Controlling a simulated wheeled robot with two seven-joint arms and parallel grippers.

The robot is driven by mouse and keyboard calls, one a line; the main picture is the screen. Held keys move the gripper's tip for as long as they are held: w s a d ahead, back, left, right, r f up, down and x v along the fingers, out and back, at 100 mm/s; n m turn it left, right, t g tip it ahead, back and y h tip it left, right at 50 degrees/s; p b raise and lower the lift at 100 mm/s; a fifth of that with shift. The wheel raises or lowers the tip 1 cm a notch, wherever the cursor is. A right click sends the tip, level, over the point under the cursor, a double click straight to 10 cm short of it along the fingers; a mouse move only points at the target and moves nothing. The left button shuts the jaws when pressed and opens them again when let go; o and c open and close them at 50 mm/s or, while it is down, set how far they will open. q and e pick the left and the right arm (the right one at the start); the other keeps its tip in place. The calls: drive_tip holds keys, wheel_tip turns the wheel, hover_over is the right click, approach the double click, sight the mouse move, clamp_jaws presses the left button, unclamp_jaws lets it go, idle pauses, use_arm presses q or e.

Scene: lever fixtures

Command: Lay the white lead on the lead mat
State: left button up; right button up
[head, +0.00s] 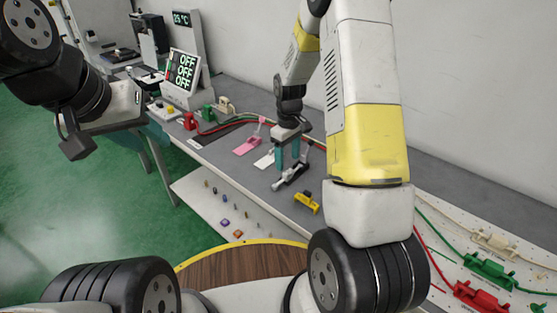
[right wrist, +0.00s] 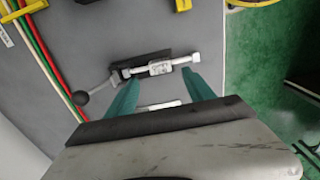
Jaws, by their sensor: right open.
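The white lead shows as a cream plug (head: 224,106) at the back left of the bench, beside red and green plugs. A cream plug block (head: 495,242) also sits on the pegboard at the right. A dark flat patch (head: 222,134), perhaps the lead mat, lies in front of the plugs. My right gripper (head: 288,160) points down with teal fingers apart, over a black fixture with a white bar (head: 291,178). In the right wrist view that bar (right wrist: 160,68) lies just beyond the open fingertips, with nothing held. My left gripper (head: 125,108) is at the left; its fingers are unclear.
A pink lever fixture (head: 249,145), a white one (head: 265,159) and a yellow one (head: 307,202) stand on the bench. A display panel reading OFF (head: 183,72) stands at the back left. Small pegs line the lower shelf (head: 215,195). Red and green leads run along the wall side.

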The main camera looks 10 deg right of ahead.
sight(287, 171)
wheel_tip(287, 171, down, 5)
drive_tip(key=shift+r, duration=0.2)
drive_tip(key=shift+c, duration=0.2)
clamp_jaws()
